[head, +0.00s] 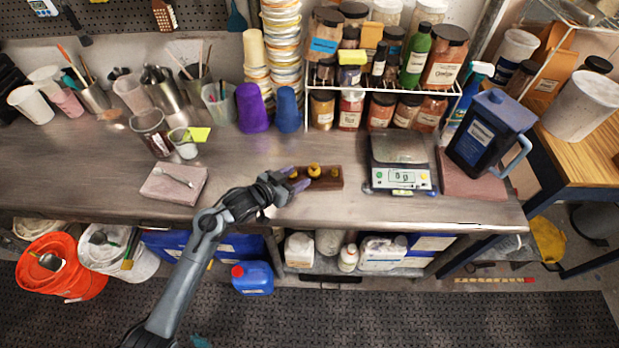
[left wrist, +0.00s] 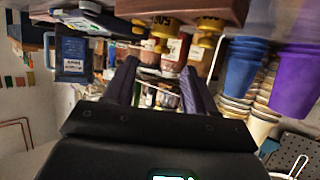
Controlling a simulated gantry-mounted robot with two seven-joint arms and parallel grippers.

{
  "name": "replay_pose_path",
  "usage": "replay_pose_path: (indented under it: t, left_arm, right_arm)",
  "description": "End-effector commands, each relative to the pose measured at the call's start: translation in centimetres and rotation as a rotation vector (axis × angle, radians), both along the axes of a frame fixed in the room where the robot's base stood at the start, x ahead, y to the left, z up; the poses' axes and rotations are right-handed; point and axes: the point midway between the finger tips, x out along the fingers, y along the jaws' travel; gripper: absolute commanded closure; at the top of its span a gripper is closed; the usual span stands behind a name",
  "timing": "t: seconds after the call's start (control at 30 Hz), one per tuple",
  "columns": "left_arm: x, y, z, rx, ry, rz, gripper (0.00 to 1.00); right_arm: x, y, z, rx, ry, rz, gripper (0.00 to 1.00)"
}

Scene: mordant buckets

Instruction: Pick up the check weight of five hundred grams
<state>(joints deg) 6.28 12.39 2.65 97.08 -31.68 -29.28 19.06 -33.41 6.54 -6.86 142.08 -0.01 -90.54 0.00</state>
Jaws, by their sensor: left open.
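A dark wooden block (head: 325,184) with several small brass weights stands near the front edge of the bench in the head view. The largest brass weight (head: 314,170) is near its middle, and a smaller one (head: 334,173) is to the right. My left gripper (head: 299,181) is open at the block's left end, close to the weights. In the left wrist view the scene is upside down: the block (left wrist: 190,8) is at the top, with brass weights (left wrist: 207,24) beyond my open, empty fingers (left wrist: 160,78). Dark marks there resemble "500". My right gripper is not in view.
A scale (head: 400,178) stands right of the block, with a dark blue jug (head: 488,135) beyond. A pinkish slab (head: 174,186) lies to the left. Purple (head: 252,108) and blue (head: 288,110) cups and a jar rack (head: 380,90) stand behind.

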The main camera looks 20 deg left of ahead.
Motion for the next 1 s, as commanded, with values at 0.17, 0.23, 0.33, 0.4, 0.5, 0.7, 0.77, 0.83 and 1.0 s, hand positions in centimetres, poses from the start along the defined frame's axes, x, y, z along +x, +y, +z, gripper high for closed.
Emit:
replay_pose_path:
  t: [0.17,0.23,0.33,0.4,0.5,0.7,0.77,0.83,1.0]
  left_arm:
    - [2.3,-0.9,-0.9,-0.002,-0.001,0.001,0.44]
    - [3.0,-1.1,-1.2,-0.002,0.000,0.001,0.44]
    - [3.6,-1.4,-1.5,-0.002,0.000,-0.001,0.44]
    - [3.8,-1.5,-1.6,-0.002,0.000,-0.001,0.44]
    - [4.3,-1.6,-1.7,-0.002,0.000,-0.001,0.44]
    - [6.4,-2.1,-2.6,-0.002,0.000,0.001,0.44]
    - [7.0,-2.3,-2.9,-0.002,0.000,0.000,0.44]
    - [7.6,-2.5,-3.2,-0.002,0.000,0.000,0.44]
    - [8.4,-2.8,-3.5,0.000,0.000,0.001,0.44]
  right_arm:
    - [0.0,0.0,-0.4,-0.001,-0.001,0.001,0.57]
    - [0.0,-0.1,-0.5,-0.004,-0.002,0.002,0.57]
    - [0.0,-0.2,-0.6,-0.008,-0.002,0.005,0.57]
    - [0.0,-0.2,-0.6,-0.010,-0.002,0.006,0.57]
    - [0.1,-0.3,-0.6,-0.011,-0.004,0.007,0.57]
    - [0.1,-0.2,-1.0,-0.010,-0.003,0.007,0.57]
    - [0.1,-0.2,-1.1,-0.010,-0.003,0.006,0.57]
    - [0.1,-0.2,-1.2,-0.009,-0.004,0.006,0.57]
    - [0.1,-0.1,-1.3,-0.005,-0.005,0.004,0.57]
